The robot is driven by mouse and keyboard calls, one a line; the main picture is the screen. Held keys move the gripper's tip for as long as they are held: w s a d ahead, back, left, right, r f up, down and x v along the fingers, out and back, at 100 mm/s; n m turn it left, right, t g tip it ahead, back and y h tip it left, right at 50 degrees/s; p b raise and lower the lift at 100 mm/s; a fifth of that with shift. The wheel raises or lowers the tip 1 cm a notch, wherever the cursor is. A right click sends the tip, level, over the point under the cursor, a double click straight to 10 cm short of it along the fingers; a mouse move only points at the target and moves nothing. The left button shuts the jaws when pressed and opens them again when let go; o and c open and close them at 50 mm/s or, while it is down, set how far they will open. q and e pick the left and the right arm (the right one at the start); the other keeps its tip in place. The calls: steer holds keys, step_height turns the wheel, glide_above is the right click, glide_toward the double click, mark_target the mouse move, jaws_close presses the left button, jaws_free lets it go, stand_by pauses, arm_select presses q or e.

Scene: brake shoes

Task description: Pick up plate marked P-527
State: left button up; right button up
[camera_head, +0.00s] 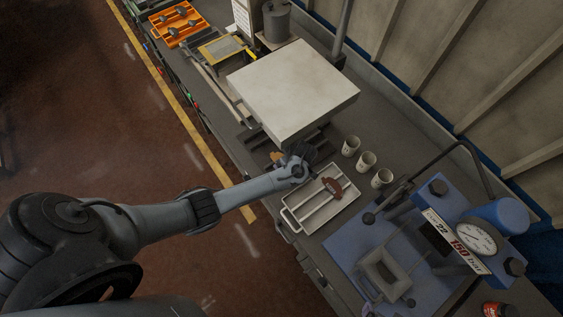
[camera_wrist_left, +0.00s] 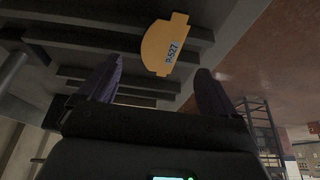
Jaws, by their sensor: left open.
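The plate marked P-527 (camera_wrist_left: 166,46) is a flat yellow-orange piece with blue lettering. In the left wrist view it lies ahead of my left gripper (camera_wrist_left: 155,85), roughly between the two fingers but beyond their tips. A small orange bit of it shows in the head view (camera_head: 276,157) beside the gripper, which hides much of that spot. My left gripper (camera_head: 302,160) is open and empty, near the front corner of the white block. My right gripper is not in view.
A large white block (camera_head: 292,90) stands just behind the gripper. A white tray (camera_head: 287,215) holding a reddish-brown part (camera_head: 333,187) lies close on the right. Several cups (camera_head: 366,161) and a blue press (camera_head: 430,203) stand further right. An orange tray (camera_head: 176,24) is at far left.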

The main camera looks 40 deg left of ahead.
arm_select(q)
steer(key=shift+b+x, duration=0.45)
steer(key=shift+x, duration=2.15)
steer(key=shift+a, duration=0.1)
steer(key=shift+r, duration=0.1)
steer(key=c, duration=1.2)
steer(key=shift+c, duration=0.7)
steer(key=shift+r, duration=0.1)
